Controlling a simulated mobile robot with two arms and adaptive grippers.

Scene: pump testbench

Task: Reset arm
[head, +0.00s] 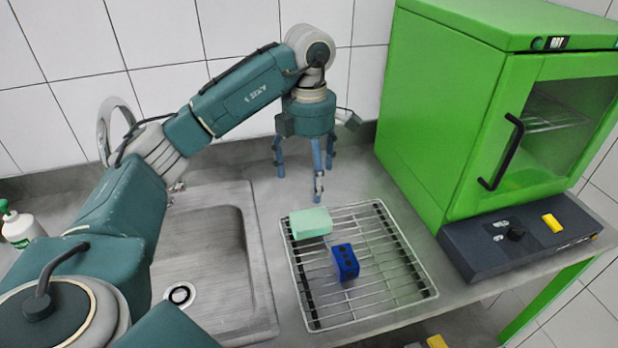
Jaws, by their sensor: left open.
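My left arm comes in from the left and reaches over the sink. My left gripper (305,172) points down with its fingers spread, open and empty. It hangs above the counter behind the far edge of a wire rack (400,262). A pale green block (311,222) lies on the rack at its far left. A dark blue block with round holes (345,262) sits near the middle of the rack. The gripper is apart from both blocks. My right gripper is not in view.
A metal sink (205,255) lies left of the rack. A green cabinet (470,110) with a glass door and black handle stands at right, with a dark control box (520,237) before it. A white bottle (20,228) stands far left. A tiled wall closes the back.

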